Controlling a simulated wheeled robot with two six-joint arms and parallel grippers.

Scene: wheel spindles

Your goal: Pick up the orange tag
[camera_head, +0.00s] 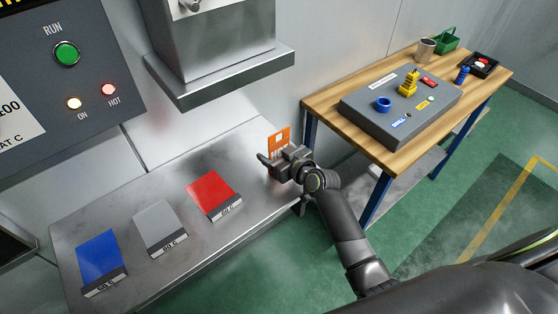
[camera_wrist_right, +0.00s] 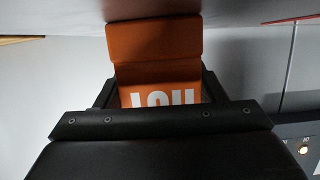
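The orange tag (camera_head: 279,139) stands upright near the far right end of the metal bench. White markings show on its face. In the right wrist view the tag (camera_wrist_right: 155,60) shows a fold and large white letters, upside down and partly hidden behind my gripper body. My right gripper (camera_head: 272,161) is at the tag, on its near side. In the right wrist view its dark fingers (camera_wrist_right: 158,90) are spread wide, one on each side of the tag's lettered part. A firm grip does not show. My left gripper is not in view.
The metal bench (camera_head: 130,192) also holds a red plate (camera_head: 212,191), a grey plate (camera_head: 159,225) and a blue plate (camera_head: 98,258). A metal press head (camera_head: 220,75) overhangs it. A wooden table (camera_head: 385,150) with a grey block (camera_head: 375,118) stands to the right.

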